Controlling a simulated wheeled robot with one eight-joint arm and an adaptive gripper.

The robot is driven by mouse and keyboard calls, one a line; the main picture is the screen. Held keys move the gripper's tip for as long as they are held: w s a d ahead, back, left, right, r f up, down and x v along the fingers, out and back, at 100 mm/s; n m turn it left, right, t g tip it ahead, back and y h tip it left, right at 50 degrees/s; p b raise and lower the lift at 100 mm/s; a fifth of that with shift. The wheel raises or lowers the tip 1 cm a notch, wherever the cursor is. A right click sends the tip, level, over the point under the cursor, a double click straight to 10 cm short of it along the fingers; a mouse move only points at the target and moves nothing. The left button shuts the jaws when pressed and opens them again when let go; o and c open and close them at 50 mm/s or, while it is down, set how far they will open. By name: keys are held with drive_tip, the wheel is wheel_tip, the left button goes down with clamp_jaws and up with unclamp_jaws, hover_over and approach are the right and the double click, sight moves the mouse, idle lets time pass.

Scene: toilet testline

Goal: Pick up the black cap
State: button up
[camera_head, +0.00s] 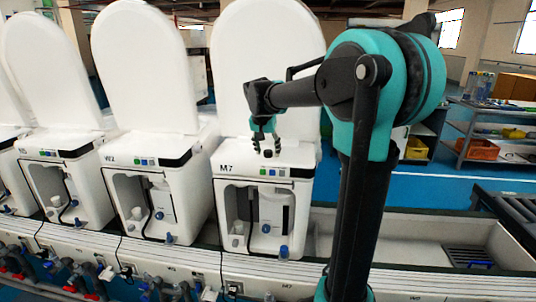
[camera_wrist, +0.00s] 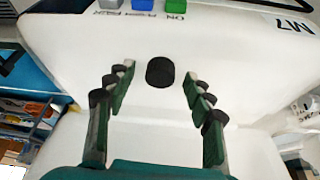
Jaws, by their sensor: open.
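The black cap (camera_wrist: 160,72) is a small round black piece on the white top of the unit marked M7. In the wrist view it lies between and just beyond the two fingertips, apart from both. In the head view the cap (camera_head: 268,153) shows as a small dark spot under the fingers. My gripper (camera_wrist: 157,85) is open and empty, with one finger on each side of the cap's line. In the head view my gripper (camera_head: 264,140) hangs just above the top of the M7 unit (camera_head: 230,167), in front of its raised white lid.
The raised lid (camera_head: 262,60) stands close behind my gripper. Green, blue and grey buttons (camera_wrist: 143,4) sit on the unit near the cap. Similar white units (camera_head: 150,190) stand to the left. A shelf with bins (camera_head: 478,150) is at the right.

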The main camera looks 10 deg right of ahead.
drive_tip(key=c, duration=0.8)
